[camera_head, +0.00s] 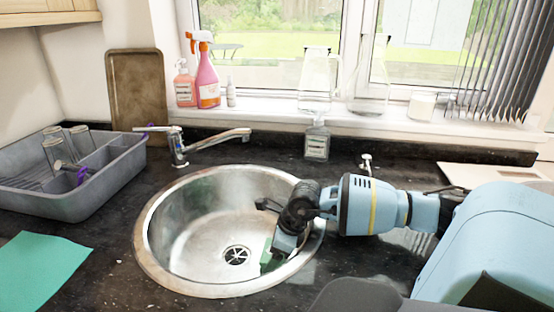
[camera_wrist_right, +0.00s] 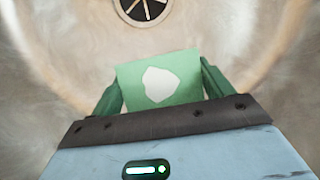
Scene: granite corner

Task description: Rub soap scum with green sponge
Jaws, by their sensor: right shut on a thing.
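The green sponge (camera_head: 266,259) is in my right gripper (camera_head: 272,250), low inside the round metal sink (camera_head: 150,252) at its right side. In the right wrist view the sponge (camera_wrist_right: 185,67) sits between the two green-sided fingers of the gripper (camera_wrist_right: 160,85), with a pale patch on its face. The drain (camera_wrist_right: 145,8) shows beyond it. I cannot tell whether the sponge touches the basin. Cloudy pale streaks (camera_wrist_right: 50,75) show on the basin metal; I cannot tell whether they are soap scum or reflections. My left gripper is not in view.
The tap (camera_head: 205,143) reaches over the sink's back rim. A grey dish rack (camera_head: 75,195) with glasses stands left, with a teal cloth (camera_head: 38,268) in front. A soap bottle (camera_head: 317,142) stands behind the sink.

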